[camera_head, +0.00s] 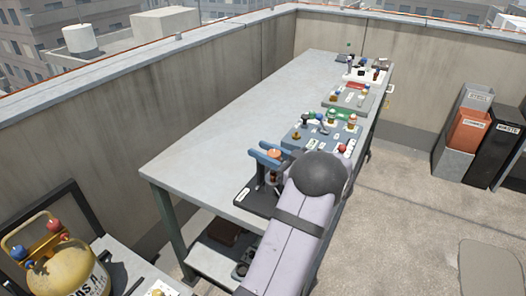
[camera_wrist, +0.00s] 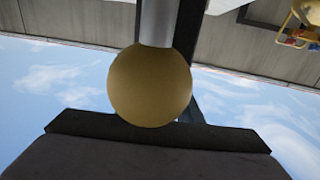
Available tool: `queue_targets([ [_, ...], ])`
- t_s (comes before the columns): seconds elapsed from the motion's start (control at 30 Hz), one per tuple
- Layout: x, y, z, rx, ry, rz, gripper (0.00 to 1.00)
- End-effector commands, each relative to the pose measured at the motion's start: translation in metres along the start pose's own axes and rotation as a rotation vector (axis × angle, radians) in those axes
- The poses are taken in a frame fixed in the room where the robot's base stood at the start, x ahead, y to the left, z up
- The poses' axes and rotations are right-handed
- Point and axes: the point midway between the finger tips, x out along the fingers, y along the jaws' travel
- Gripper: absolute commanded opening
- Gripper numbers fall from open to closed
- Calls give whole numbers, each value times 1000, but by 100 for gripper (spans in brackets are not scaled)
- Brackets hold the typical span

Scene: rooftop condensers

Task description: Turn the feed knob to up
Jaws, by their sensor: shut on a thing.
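In the head view my gripper (camera_head: 268,154) is at the near end of the bench, with two blue fingers around a small copper-orange knob (camera_head: 274,153). I take this to be the feed knob; no readable marking confirms it. The knob belongs to a dark unit (camera_head: 255,201) with a small white label, too small to read. In the wrist view a round brass-coloured ball (camera_wrist: 150,85) on a metal stem fills the middle, close to the camera. The finger contact and the knob's pointing direction cannot be made out.
The grey bench (camera_head: 215,130) runs away to the back, its left half clear. Blue-grey panels (camera_head: 310,136) with several knobs stand beyond my gripper. A yellow tank (camera_head: 65,272) is at lower left. Bins (camera_head: 468,130) stand at right.

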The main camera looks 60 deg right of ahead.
Motion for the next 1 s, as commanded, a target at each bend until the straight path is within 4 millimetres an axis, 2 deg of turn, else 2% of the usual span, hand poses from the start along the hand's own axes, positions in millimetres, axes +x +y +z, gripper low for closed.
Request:
queue_targets([
  [0.7,-2,-13,0,-3,3,-355,10],
  [1.0,-3,-15,-1,0,1,-386,10],
])
